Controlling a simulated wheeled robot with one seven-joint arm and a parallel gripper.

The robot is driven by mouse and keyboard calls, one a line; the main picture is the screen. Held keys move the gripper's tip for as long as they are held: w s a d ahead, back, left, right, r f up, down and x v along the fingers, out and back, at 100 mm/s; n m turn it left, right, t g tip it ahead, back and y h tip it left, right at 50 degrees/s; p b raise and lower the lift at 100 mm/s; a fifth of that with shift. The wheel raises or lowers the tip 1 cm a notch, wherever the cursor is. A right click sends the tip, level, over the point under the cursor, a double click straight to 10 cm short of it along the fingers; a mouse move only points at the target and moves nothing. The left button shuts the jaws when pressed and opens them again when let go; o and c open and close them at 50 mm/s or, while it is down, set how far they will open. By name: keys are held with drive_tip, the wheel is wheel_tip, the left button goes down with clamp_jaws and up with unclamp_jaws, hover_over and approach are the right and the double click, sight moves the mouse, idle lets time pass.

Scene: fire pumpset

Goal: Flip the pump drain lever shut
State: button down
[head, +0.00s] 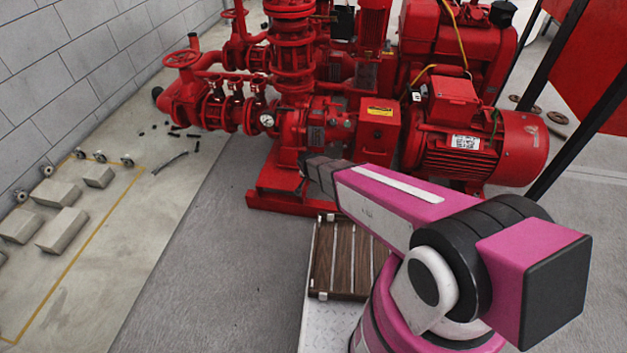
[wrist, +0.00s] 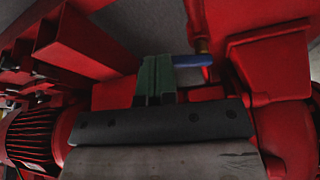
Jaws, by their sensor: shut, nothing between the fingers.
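The pump drain lever (wrist: 192,60) shows in the wrist view as a short blue handle. It runs sideways from a small brass fitting (wrist: 202,46) at its right end. My gripper (wrist: 157,64) has green fingers close together with nothing between them. They are just left of the lever's free end; I cannot tell whether they touch it. In the head view my gripper (head: 303,165) is at the front of the red pump (head: 325,128), low by its base. The lever cannot be made out in the head view.
A red motor (head: 465,145) stands right of the pump, with red pipes and valve wheels (head: 182,58) to the left. The red base frame (head: 275,200) lies low in front. Concrete blocks (head: 62,230) lie at the left. The grey floor (head: 185,270) at front left is clear.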

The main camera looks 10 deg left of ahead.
drive_tip(key=shift+w+d, duration=0.25)
idle(0.5)
drive_tip(key=shift+w+a, duration=0.1)
drive_tip(key=shift+w+a, duration=0.4)
drive_tip(key=shift+a, duration=0.2)
idle(0.4)
